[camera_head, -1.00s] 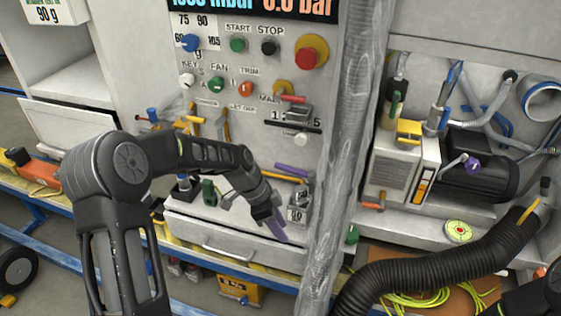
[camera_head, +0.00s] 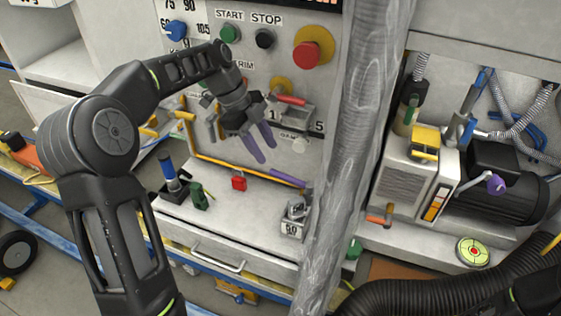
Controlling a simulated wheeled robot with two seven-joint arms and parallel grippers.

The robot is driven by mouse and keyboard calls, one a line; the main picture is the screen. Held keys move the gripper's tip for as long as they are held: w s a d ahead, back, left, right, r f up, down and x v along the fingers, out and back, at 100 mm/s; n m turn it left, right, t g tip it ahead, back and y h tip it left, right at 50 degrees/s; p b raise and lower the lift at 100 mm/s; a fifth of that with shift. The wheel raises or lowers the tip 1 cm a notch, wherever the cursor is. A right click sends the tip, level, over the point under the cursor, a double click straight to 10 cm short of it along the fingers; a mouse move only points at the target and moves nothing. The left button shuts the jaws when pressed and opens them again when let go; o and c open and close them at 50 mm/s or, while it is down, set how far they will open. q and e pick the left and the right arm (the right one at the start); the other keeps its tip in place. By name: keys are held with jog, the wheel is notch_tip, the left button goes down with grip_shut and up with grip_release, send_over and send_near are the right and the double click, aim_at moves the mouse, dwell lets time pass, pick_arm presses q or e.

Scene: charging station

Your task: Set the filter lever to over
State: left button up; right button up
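No label reading "filter" is legible, so I cannot tell for sure which lever is meant. A red-handled lever (camera_head: 290,99) sits on the grey panel, with a numbered scale beneath it. A yellow lever (camera_head: 184,115) shows at the panel's left, partly hidden by my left arm. An orange-red lever (camera_head: 379,221) sticks out low beside the grey pump box. My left gripper (camera_head: 265,150) hangs in front of the lower panel. Its two purple fingers are apart with nothing between them. My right gripper is out of view; only dark arm parts show at the lower right.
A grey wrapped hose (camera_head: 352,150) runs vertically right of the panel. A yellow pipe with a purple end (camera_head: 287,178) lies below the gripper. A small metal block (camera_head: 294,217), red padlock-like item (camera_head: 239,181) and green item (camera_head: 199,196) stand on the ledge.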

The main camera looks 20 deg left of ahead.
aim_at(279, 173)
pick_arm(q)
jog(key=shift+p+x, duration=0.45)
jog(key=shift+x, duration=3.45)
jog(key=shift+s, duration=0.1)
grip_shut()
